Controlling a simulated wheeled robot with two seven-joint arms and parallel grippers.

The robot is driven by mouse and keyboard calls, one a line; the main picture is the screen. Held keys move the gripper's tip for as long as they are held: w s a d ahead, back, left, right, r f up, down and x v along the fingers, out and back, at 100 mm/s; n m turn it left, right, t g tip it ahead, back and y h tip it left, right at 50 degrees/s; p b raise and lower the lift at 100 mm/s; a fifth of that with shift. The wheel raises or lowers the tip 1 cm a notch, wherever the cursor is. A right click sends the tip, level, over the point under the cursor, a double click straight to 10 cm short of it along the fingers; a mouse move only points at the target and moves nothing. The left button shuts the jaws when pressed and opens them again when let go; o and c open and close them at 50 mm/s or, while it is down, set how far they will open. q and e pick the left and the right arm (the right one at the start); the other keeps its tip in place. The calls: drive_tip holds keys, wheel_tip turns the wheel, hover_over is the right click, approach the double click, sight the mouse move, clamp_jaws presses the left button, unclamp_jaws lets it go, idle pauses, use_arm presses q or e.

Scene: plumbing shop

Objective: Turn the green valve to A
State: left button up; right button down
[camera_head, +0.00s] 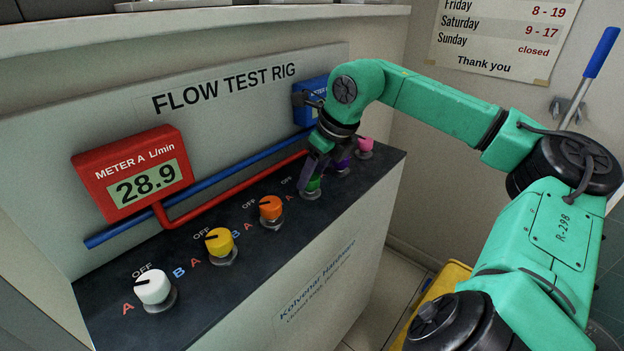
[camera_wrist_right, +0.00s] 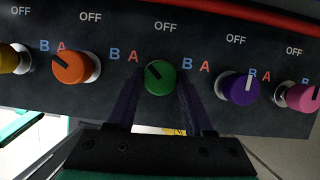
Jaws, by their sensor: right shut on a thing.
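The green valve (camera_wrist_right: 160,77) is a round knob on the dark panel, seen in the right wrist view between the orange and purple knobs. Its dark pointer tilts up-left, towards the red A, away from OFF above it. A blue B is on its right. My right gripper (camera_wrist_right: 160,100) has its fingers on both sides of the green knob and is shut on it. In the head view my right gripper (camera_head: 309,178) reaches down over the green valve (camera_head: 313,184), hiding most of it. My left gripper is not in view.
White (camera_head: 152,287), yellow (camera_head: 219,242), orange (camera_head: 270,208), purple (camera_wrist_right: 241,88) and pink (camera_head: 365,145) knobs share the panel. Red meter A (camera_head: 133,174) reads 28.9 L/min. A blue meter (camera_head: 311,100) is partly behind my arm. Red and blue pipes run behind the knobs.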

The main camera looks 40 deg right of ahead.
drive_tip(key=shift+n+y, duration=0.4)
drive_tip(key=shift+n, duration=0.7)
drive_tip(key=shift+c, duration=1.4)
unclamp_jaws()
drive_tip(key=p+v, duration=0.1)
drive_tip(key=v, duration=1.3)
drive_tip(key=shift+d+r, duration=0.2)
drive_tip(key=shift+r, duration=0.15)
drive_tip(key=shift+w, duration=0.15)
